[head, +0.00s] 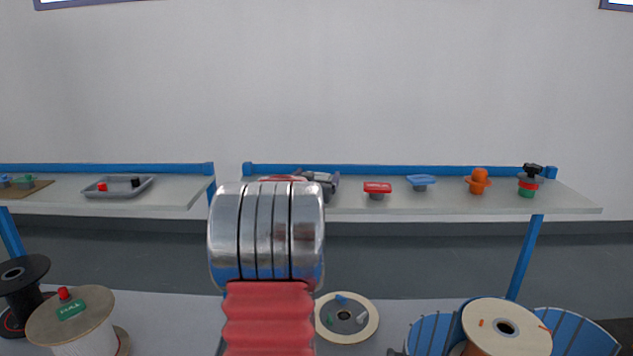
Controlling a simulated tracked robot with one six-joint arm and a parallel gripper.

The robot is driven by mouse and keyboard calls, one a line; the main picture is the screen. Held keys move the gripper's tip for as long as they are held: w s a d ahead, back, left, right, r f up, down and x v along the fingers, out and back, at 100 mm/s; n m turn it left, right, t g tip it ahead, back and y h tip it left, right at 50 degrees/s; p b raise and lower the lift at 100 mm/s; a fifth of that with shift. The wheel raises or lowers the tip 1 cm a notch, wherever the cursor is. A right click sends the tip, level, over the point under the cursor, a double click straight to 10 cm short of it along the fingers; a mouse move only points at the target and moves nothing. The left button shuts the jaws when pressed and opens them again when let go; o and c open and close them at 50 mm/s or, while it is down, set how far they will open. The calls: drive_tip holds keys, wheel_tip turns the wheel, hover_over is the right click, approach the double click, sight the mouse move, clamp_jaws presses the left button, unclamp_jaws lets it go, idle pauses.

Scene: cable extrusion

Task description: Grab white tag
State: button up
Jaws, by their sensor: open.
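A small whitish piece (361,317), which may be the white tag, lies on the face of a pale round spool (326,326) low in the middle of the head view. It is too small to be sure what it is. I cannot make out my gripper. My own arm, with a silver ribbed cylinder and red bellows, fills the centre and hides what is behind it. A grey jointed shape (321,180) shows just past the cylinder at the table; I cannot tell what it is.
The right table (470,204) bears a red tag-like piece (377,187), a blue one (421,180), an orange piece (478,181) and a stack (529,182). The left table holds a grey tray (117,187). Spools stand in front, one bearing a green tag (73,309).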

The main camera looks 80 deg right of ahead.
sight(317, 175)
drive_tip(key=shift+c, duration=0.5)
drive_tip(key=c, duration=1)
wheel_tip(317, 175, up, 10)
idle(0.5)
idle(0.4)
